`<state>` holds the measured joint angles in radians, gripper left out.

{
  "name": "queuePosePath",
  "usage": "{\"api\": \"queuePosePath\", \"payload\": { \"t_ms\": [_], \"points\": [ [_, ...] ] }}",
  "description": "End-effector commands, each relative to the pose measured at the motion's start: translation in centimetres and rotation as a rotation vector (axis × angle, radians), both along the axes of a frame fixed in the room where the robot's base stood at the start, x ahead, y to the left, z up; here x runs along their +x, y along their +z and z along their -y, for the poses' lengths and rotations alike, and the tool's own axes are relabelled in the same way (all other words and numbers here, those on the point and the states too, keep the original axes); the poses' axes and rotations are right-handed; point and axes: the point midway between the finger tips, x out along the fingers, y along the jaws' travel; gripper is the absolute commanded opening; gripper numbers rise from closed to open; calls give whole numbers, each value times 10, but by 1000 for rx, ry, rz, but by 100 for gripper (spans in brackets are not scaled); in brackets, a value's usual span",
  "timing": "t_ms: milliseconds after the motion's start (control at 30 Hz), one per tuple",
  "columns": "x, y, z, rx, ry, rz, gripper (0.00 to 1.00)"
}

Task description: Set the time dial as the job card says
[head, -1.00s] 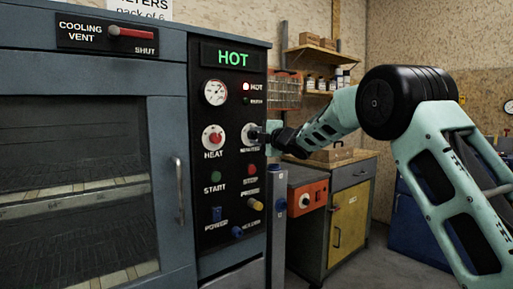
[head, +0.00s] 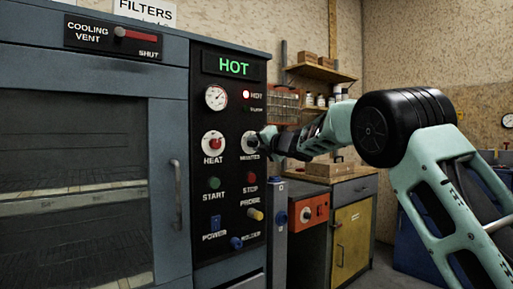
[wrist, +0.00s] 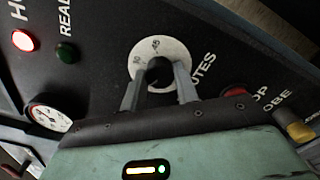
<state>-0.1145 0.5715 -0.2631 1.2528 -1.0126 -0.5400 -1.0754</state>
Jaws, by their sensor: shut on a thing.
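The time dial, marked MINUTES, is a white round plate (head: 248,146) on the oven's black control panel. In the wrist view its white scale plate (wrist: 172,48) shows a few printed numbers, and the black knob (wrist: 159,73) sits at its middle. My gripper (wrist: 158,84) has one finger on each side of the knob and is shut on it. In the head view my gripper (head: 264,140) reaches the dial from the right and covers part of it. The pointer's exact reading cannot be made out. No job card is readable in these views.
The panel also has the HEAT dial (head: 213,144), START (head: 213,183) and STOP (head: 250,178) buttons, a lit red HOT lamp (head: 246,94) and a green HOT display (head: 233,66). A grey post (head: 279,225) and an orange box (head: 308,212) stand right of the oven.

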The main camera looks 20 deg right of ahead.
Motion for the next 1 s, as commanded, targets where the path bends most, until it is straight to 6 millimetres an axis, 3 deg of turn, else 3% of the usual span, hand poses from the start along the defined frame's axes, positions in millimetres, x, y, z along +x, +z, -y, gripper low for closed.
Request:
{"api": "queuePosePath", "payload": {
  "t_ms": [467,500,533,867,1000],
  "points": [
    [0,-2,0,-13,1,0,7],
    [0,-2,0,-13,1,0,41],
    [0,-2,0,-13,0,1,50],
    [-1,-1,0,-11,0,2,52],
    [-12,0,5,-10,-1,3,52]
  ]
}}
